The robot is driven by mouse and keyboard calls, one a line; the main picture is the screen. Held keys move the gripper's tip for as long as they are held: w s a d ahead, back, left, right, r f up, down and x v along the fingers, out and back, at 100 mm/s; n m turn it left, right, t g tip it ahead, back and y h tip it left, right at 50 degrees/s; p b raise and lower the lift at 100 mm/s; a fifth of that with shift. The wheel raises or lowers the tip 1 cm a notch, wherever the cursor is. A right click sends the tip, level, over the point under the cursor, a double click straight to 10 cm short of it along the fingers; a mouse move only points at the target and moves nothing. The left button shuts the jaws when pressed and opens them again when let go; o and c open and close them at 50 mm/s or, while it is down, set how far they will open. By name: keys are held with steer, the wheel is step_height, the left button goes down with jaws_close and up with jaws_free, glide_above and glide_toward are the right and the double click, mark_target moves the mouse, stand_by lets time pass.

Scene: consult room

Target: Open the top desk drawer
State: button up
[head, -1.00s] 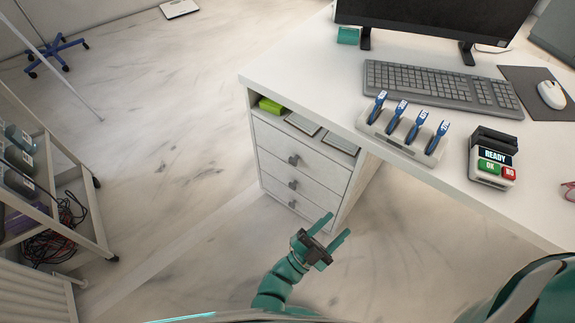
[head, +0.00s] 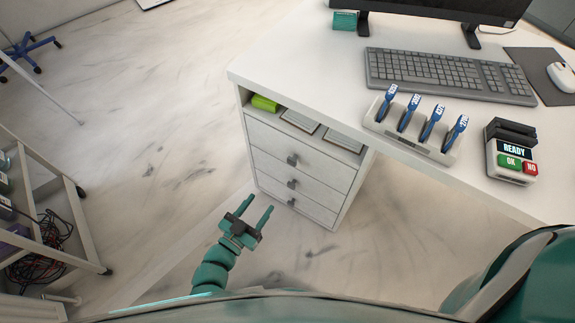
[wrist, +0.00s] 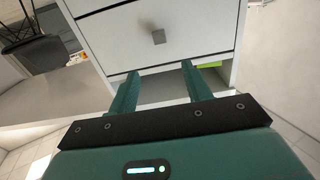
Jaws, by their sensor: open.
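The white desk's pedestal holds a stack of three white drawers, all shut. The shelf with a lime green item (wrist: 209,65) shows below that drawer there.
The middle handle (head: 291,182) and bottom handle (head: 291,202) are close under the top one. A trolley (head: 75,215) stands at the left. The desk top (head: 300,60) overhangs at right, bearing a keyboard (head: 450,75) and a card reader (head: 511,150). Floor before the drawers is clear.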

mark_target(291, 163)
steer(key=b+x, duration=0.1)
steer(key=x, duration=1.4)
steer(key=shift+w+d+b, duration=0.3)
steer(key=shift+b, duration=0.1)
jaws_close()
